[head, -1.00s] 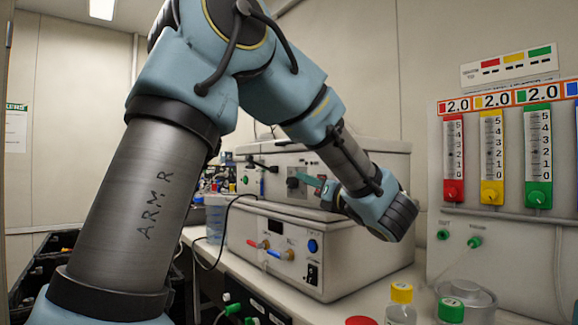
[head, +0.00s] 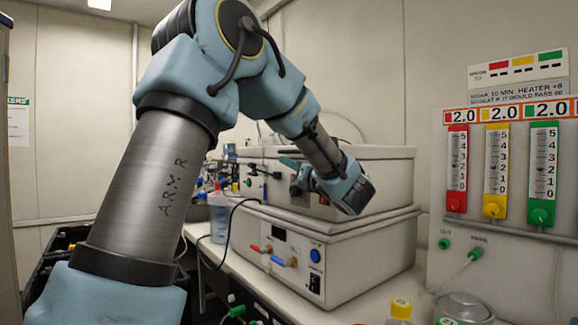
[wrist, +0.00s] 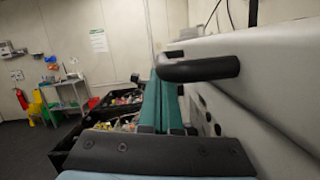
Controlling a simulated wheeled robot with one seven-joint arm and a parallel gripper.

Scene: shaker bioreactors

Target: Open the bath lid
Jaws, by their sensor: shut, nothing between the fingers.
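The bath is the white upper box (head: 392,185) on the bench, and its flat lid (head: 375,152) looks closed. A black bar handle (wrist: 200,69) projects from the pale box front in the wrist view. In the head view it appears as a small dark bar (head: 262,170) at the box's left front. My gripper (head: 288,162) has its teal fingers shut and empty, in front of the upper box and just right of the handle. In the wrist view the fingertips (wrist: 166,78) are close to the handle's free end; I cannot tell whether they touch.
A lower white unit (head: 345,268) with coloured valves and a knob supports the bath. A clear container (head: 220,217) stands left of it. A yellow-capped bottle (head: 400,308) and a metal vessel (head: 463,306) are at front right. A flowmeter panel (head: 515,185) stands at right. Dark crates (wrist: 95,150) show beyond.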

